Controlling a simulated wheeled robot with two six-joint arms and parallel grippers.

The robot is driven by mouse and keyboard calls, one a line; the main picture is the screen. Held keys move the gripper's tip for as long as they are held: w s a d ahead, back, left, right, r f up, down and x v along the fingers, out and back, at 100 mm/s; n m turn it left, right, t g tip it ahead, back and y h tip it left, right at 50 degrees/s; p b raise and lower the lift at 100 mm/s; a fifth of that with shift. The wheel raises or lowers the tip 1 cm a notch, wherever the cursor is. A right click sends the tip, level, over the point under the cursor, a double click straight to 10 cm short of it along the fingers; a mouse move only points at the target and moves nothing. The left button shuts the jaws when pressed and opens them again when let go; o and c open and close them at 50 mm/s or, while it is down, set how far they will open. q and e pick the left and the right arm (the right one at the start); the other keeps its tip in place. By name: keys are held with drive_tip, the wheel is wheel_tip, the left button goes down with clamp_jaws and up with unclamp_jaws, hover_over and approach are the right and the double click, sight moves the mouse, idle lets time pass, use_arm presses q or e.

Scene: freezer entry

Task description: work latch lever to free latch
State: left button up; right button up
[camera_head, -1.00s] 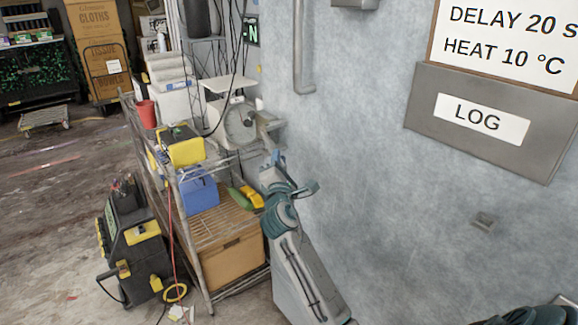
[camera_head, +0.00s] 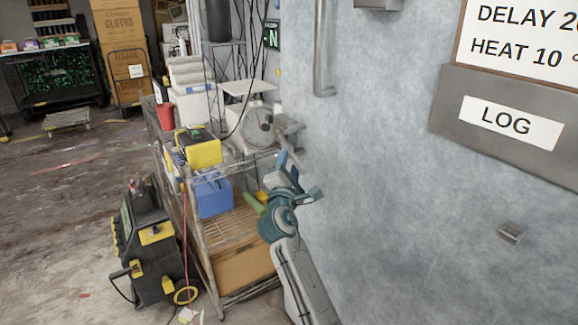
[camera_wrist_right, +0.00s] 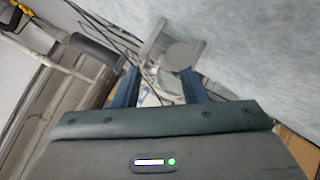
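A pale grey metal fitting (camera_head: 289,131), which looks like the latch lever, stands out from the wall beside a dial scale. In the right wrist view, a grey bar and a rounded plate (camera_wrist_right: 182,54), apparently the same fitting, lie beyond the fingertips. My right gripper (camera_head: 288,160) is just below the fitting in the head view. Its two blue fingers stand apart in the right wrist view (camera_wrist_right: 160,76), with nothing clearly gripped between them. I cannot tell whether a fingertip touches the fitting. The latch itself cannot be made out. My left gripper is out of view.
A wire shelf rack (camera_head: 235,229) stands close left of my right arm, with a scale (camera_head: 257,122), yellow box (camera_head: 199,150) and blue box (camera_head: 213,197). Loose cables hang behind it. The pale wall (camera_head: 390,200) runs close on the right. A black machine (camera_head: 150,245) stands on the floor.

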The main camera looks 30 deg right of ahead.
drive_tip(key=shift+s+a+f, duration=0.25)
drive_tip(key=shift+s, duration=0.05)
drive_tip(key=b+v, duration=0.2)
drive_tip(key=v, duration=0.8)
drive_tip(key=shift+r+b, duration=0.2)
drive_tip(key=shift+b, duration=0.15)
